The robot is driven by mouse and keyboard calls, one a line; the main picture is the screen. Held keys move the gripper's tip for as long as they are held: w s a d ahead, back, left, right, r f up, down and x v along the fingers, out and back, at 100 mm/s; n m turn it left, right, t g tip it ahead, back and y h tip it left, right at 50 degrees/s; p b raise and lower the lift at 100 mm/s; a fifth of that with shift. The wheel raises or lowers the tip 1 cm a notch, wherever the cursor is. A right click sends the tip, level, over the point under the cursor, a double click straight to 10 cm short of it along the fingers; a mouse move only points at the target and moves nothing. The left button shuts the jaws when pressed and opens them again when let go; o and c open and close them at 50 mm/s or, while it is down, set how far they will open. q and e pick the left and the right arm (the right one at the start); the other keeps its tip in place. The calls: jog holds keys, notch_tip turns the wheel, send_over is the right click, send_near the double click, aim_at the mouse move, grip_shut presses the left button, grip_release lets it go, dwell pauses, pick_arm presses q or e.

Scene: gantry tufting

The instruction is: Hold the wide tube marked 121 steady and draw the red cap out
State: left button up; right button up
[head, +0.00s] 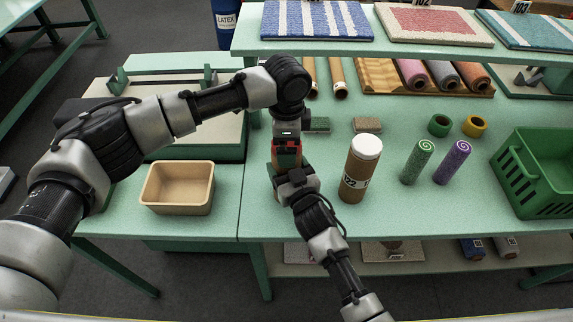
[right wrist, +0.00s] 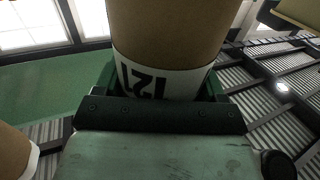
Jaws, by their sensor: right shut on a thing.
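The wide tube marked 121 (right wrist: 165,40) fills the upper middle of the right wrist view, brown cardboard with a white label. My right gripper (right wrist: 160,90) is shut on it, its green jaws at the labelled part. In the head view my right gripper (head: 288,172) hides most of this tube. The red cap (head: 287,147) shows as a small red patch above the right gripper. My left gripper (head: 287,134) points down from above, right at the red cap. Its fingers are too small and covered to tell whether they grip the cap.
A brown tube with a white cap (head: 366,147) stands just right of the grippers. Green and purple rolls (head: 418,161) stand beyond it, then a green crate (head: 535,175). A tan bin (head: 178,187) sits at left on the bench (head: 225,215). A raised shelf with rugs (head: 400,47) runs behind.

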dwell(0.3)
pick_arm(q)
jog(key=c, duration=1.2)
jog(key=shift+r, duration=3.05)
jog(key=shift+c, duration=0.2)
jog(key=o, duration=0.6)
jog(key=shift+c, duration=2.1)
pick_arm(e)
jog(key=o, duration=1)
jog(key=shift+o, duration=0.2)
